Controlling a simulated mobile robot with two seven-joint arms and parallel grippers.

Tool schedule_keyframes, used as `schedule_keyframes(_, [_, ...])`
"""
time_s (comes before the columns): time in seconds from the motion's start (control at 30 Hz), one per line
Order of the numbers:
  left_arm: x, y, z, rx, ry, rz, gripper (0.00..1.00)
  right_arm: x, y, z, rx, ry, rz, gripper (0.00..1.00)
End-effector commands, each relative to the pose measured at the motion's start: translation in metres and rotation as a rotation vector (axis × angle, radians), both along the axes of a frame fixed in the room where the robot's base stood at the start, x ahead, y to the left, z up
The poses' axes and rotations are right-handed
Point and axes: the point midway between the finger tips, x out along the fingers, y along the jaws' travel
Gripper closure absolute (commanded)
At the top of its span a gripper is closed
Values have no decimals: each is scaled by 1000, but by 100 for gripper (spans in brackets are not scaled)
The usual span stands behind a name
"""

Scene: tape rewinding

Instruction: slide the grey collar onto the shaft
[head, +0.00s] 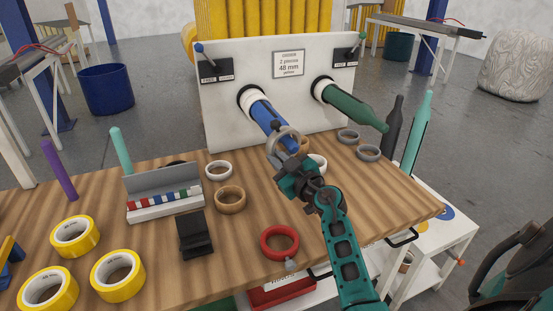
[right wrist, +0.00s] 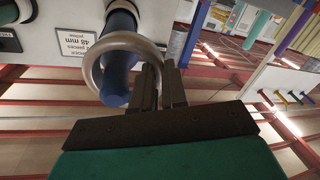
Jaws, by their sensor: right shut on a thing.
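My right gripper (head: 287,153) is shut on the grey collar (head: 274,138), a thick ring, at the free end of the blue shaft (head: 264,113). The shaft sticks out of the white panel towards me and slopes down. In the right wrist view the fingers (right wrist: 160,84) pinch the collar's rim (right wrist: 92,72) from the side. The blue shaft's end (right wrist: 115,86) shows inside the collar's opening, and the collar appears to be around the shaft near its tip. Whether it touches the shaft I cannot tell. My left gripper is not in view.
A green tapered shaft (head: 352,107) sticks out right of the blue one. The white panel (head: 232,129) carries a 48 mm sign (head: 289,64). Loose rings, including a red one (head: 279,242), and yellow tape rolls (head: 75,236) lie on the wooden table (head: 80,194). Dark and teal bottles stand at the right.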

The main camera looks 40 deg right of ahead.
Motion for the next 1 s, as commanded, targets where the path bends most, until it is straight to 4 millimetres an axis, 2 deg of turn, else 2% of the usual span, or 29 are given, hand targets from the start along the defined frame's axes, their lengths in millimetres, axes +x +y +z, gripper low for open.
schedule_keyframes(0.37, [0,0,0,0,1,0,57,0,-1,0,0,-2,0,100])
schedule_keyframes(0.77, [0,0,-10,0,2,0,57,0,-4,-15,1,-1,0,100])
schedule_keyframes(0.8, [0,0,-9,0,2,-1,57,0,-4,-14,0,-2,0,85])
schedule_keyframes(1.0, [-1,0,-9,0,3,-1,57,0,-4,-14,1,-1,0,66])
